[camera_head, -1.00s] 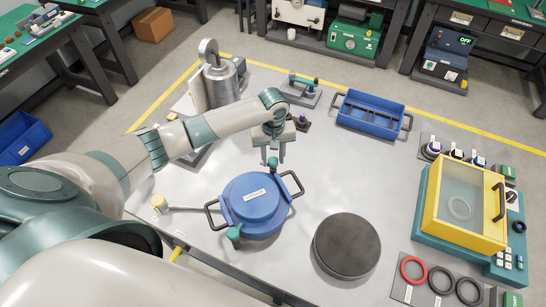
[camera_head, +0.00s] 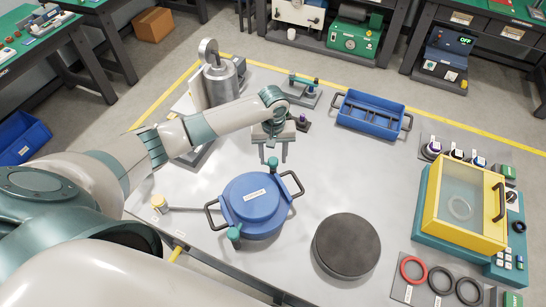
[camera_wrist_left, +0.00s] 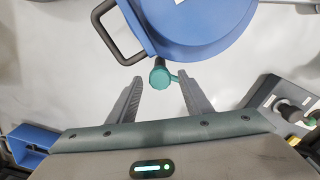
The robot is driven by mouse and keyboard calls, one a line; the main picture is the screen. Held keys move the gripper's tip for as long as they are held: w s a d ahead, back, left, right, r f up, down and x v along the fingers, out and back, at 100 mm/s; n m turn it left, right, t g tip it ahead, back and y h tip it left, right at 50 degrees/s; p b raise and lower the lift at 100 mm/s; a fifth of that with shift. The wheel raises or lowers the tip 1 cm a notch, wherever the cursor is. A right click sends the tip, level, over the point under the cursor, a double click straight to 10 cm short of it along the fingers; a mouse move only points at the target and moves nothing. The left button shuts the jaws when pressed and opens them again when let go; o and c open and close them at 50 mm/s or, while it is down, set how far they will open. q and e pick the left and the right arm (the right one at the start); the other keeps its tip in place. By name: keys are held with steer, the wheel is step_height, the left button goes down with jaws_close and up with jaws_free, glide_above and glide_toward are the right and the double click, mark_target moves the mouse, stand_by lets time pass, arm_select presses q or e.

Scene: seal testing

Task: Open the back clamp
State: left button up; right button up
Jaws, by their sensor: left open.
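The blue round lidded vessel (camera_head: 257,204) sits on the grey table, with a dark handle on each side. The back clamp (camera_head: 272,163) is a small teal knob-ended piece at the vessel's far edge; in the left wrist view it (camera_wrist_left: 160,76) shows a round teal knob with a short arm to the right. The front clamp (camera_head: 234,234) is at the near edge. My left gripper (camera_head: 274,160) is open and empty, its fingers on either side of the back clamp, with gaps visible in the left wrist view (camera_wrist_left: 159,78). My right gripper is not in view.
A dark round disc (camera_head: 346,246) lies right of the vessel. A blue tray (camera_head: 369,116) stands at the back right and a yellow-lidded box (camera_head: 463,210) at the right. A metal cylinder (camera_head: 221,83) stands behind my left arm. The table between vessel and tray is clear.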

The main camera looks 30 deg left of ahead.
mark_target(273, 160)
arm_select(q)
steer(key=shift+r, duration=3.15)
steer(key=shift+f, duration=0.1)
